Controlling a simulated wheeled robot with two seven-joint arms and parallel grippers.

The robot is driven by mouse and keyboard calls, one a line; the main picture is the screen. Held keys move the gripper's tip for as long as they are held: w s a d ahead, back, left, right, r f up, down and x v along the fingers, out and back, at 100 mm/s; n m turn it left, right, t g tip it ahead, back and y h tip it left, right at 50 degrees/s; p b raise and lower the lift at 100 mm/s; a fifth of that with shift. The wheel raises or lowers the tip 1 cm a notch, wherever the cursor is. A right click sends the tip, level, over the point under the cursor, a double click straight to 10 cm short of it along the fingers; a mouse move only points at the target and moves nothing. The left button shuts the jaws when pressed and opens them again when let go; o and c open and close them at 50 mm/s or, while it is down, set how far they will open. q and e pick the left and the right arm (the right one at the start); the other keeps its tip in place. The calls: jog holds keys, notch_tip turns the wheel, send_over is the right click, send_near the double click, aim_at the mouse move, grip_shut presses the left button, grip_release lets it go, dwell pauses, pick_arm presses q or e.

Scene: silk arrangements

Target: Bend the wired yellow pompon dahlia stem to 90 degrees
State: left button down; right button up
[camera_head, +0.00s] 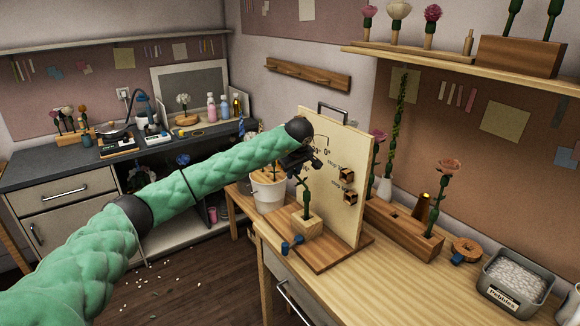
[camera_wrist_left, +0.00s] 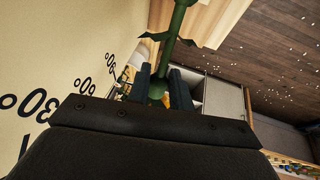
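A green stem (camera_head: 306,203) stands upright in a small wooden block (camera_head: 306,226), in front of an upright angle board (camera_head: 350,215) with degree marks. My left gripper (camera_head: 303,163) is at the stem's upper part, close to the board. The flower head is hidden behind the gripper in the head view. In the left wrist view the stem (camera_wrist_left: 174,40) runs between the two dark fingers (camera_wrist_left: 162,88), with a small yellow-orange patch between them. Whether the fingers grip the stem is unclear. My right gripper is out of view.
Wooden stops (camera_head: 348,175) stick out from the board. A blue-ended peg (camera_head: 292,243) lies by the block. A white pot (camera_head: 268,194) stands behind left. A wooden rack (camera_head: 404,228) with flowers and a pebble tin (camera_head: 512,284) are to the right. The front tabletop is clear.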

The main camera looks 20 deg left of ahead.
pick_arm(q)
jog(key=shift+a+f, duration=0.1)
jog(key=shift+f, duration=0.1)
jog(key=shift+w+a+f+g+h+b, duration=0.1)
jog(key=shift+f+g+h+b, duration=0.25)
jog(key=shift+g+h, duration=0.2)
jog(key=shift+f, duration=0.1)
jog(key=shift+f+g+h, duration=0.25)
jog(key=shift+f+h, duration=0.05)
jog(key=shift+h, duration=0.15)
jog(key=shift+w+a+f+g+h+b, duration=0.1)
jog(key=shift+f+g+h+b, duration=0.2)
jog(key=shift+h+b, duration=0.15)
